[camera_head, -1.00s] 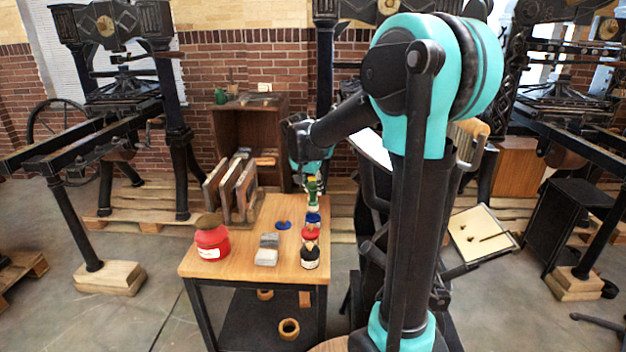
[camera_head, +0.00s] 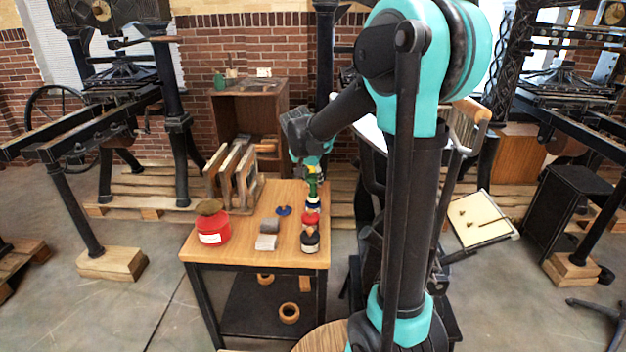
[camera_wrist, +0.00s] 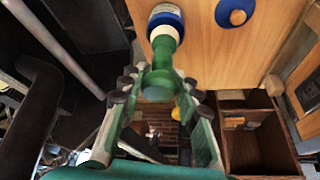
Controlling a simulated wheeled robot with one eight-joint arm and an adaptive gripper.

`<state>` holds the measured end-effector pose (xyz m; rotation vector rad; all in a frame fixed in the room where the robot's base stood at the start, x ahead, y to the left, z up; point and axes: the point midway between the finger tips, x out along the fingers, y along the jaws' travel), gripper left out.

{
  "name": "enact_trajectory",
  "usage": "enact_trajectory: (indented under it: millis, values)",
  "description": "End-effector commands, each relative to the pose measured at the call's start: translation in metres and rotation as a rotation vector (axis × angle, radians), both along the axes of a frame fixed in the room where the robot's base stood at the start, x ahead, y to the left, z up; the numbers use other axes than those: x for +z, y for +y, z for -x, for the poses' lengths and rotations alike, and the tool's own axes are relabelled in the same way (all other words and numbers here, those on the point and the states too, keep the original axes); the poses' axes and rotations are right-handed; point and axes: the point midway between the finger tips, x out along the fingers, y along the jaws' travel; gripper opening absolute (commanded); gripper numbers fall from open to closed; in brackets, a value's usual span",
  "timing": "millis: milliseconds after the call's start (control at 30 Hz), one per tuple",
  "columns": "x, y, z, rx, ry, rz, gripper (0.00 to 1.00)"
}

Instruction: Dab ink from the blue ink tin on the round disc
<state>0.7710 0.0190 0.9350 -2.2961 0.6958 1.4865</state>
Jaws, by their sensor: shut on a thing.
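In the wrist view my gripper (camera_wrist: 158,86) is shut on a green handled tool (camera_wrist: 160,82). In the head view the green tool (camera_head: 312,186) stands about upright at the right of the wooden table, under my gripper (camera_head: 312,170). Beyond its green part, the wrist view shows a white part (camera_wrist: 165,35) and a blue round part (camera_wrist: 166,13). These look like the blue ink tin, in line with the tool; I cannot tell whether they touch. A flat blue disc (camera_head: 283,211) lies left of the tool; it has an orange-brown centre in the wrist view (camera_wrist: 234,15).
Black presses stand on both sides. A brown cabinet (camera_head: 245,105) stands behind.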

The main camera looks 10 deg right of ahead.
Motion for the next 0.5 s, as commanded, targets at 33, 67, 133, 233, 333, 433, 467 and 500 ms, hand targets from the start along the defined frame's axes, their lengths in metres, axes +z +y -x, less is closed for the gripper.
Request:
enact_trajectory:
  millis: [33, 67, 133, 233, 333, 433, 467, 500]
  values:
    - [0.0, 0.0, 0.0, 0.0, 0.0, 0.0, 0.05]
    - [-0.0001, 0.0, 0.0, 0.0, 0.0, 0.0, 0.05]
    - [-0.0004, 0.0, -0.0001, 0.0, 0.0, 0.0, 0.05]
    - [-0.0013, 0.0, -0.0002, 0.0, 0.0, 0.0, 0.05]
    - [-0.0024, 0.0, -0.0002, 0.0, 0.0, 0.0, 0.05]
    - [-0.0035, 0.0001, -0.0003, 0.0, 0.0, 0.0, 0.05]
    - [-0.0039, 0.0001, -0.0003, 0.0, 0.0, 0.0, 0.05]
    - [-0.0043, 0.0001, -0.0003, 0.0, 0.0, 0.0, 0.05]
